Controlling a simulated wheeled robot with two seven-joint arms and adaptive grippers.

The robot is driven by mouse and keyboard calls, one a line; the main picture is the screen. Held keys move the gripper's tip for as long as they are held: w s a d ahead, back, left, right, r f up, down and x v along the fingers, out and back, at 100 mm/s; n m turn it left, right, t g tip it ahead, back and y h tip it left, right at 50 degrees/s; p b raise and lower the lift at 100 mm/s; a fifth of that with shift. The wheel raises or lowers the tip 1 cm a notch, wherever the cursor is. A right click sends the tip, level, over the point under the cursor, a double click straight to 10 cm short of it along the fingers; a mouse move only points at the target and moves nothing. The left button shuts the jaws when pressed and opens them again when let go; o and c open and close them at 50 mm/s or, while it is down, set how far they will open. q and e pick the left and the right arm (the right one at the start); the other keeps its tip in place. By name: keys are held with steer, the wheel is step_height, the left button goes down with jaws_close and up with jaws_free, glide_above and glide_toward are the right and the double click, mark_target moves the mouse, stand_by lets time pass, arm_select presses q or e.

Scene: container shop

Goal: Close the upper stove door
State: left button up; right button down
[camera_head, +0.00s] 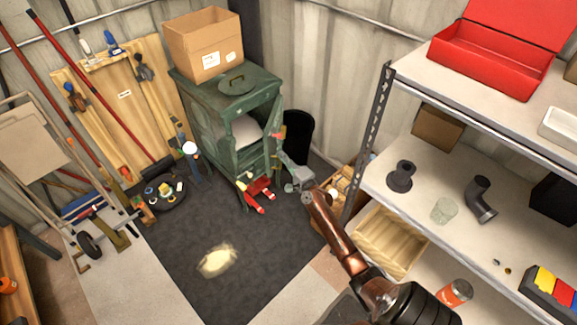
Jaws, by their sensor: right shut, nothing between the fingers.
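The green stove (206,108) stands against the back corner on a dark mat. Its upper front is open, and a pale rounded thing (245,131) shows in the opening. A green panel at the opening's right edge seems to be the upper door, standing open; its exact angle is hard to tell. My right arm reaches in from the lower right. My right gripper (284,160) is shut and empty, just right of the stove front. I cannot tell whether it touches the door. My left gripper is not in view.
A cardboard box (203,45) sits on the stove top. A black bin (297,134) stands behind my gripper. Red objects (257,190) lie below the stove front. A metal shelf (376,125) with a wooden crate (391,243) is close on the right. The dark mat (185,245) in front is mostly clear.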

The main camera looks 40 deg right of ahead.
mark_target(270, 150)
steer(key=shift+w+a, duration=1.15)
steer(key=shift+w, duration=0.15)
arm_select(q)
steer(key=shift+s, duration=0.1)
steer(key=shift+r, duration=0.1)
